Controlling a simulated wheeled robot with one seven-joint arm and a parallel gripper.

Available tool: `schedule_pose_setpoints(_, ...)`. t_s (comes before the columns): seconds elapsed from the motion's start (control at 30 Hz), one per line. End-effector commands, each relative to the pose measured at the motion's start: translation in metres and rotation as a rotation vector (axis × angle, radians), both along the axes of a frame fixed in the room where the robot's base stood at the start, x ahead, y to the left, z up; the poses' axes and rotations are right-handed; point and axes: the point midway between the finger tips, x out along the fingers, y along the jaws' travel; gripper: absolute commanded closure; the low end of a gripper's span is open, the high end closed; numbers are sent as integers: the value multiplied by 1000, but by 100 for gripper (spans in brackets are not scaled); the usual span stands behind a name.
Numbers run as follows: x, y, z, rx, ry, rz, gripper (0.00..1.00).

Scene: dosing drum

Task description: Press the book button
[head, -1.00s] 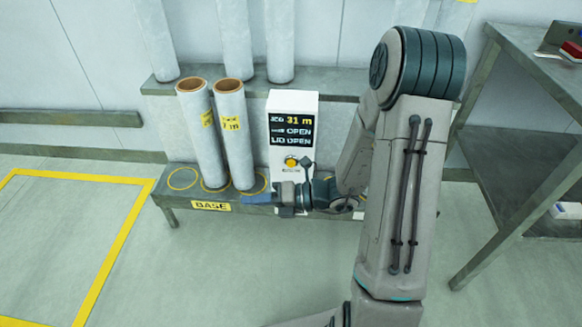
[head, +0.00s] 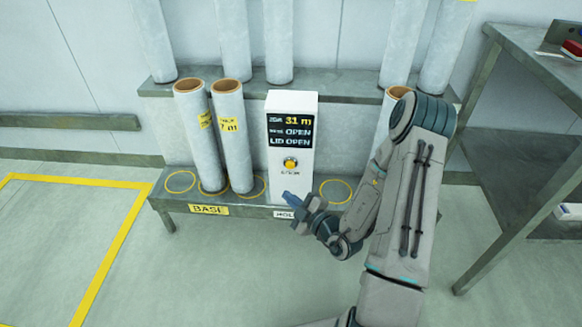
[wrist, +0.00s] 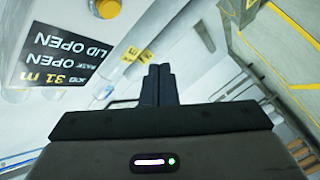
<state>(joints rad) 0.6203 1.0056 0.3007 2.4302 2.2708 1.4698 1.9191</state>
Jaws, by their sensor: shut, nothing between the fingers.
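The button (head: 290,163) is a round yellow knob on the front of a white box (head: 292,108), below its black display. A small label sits under it, too small to read. The display reads 31 m, OPEN and LID OPEN. My gripper (head: 287,197) is shut and empty, in front of the box's lower part and below the button in the head view, apart from it. In the wrist view the closed fingers (wrist: 158,72) point up the picture, and the yellow button (wrist: 107,8) is at the upper left, partly cut off.
The box stands on a low grey bench (head: 178,203) labelled BASE, with yellow rings. Two tubes (head: 230,135) lean left of the box; another stands behind my arm. More tubes stand on a shelf behind. A grey table (head: 530,75) is at the right. The left floor is clear.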

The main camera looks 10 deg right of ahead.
Motion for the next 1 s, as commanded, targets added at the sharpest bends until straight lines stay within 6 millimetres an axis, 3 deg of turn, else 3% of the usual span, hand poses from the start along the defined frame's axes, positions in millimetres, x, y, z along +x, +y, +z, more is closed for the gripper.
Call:
schedule_pose_setpoints(0.6,69,-23,2,-1,-2,0,100)
schedule_pose_setpoints(1.0,83,-27,0,-2,-1,2,100)
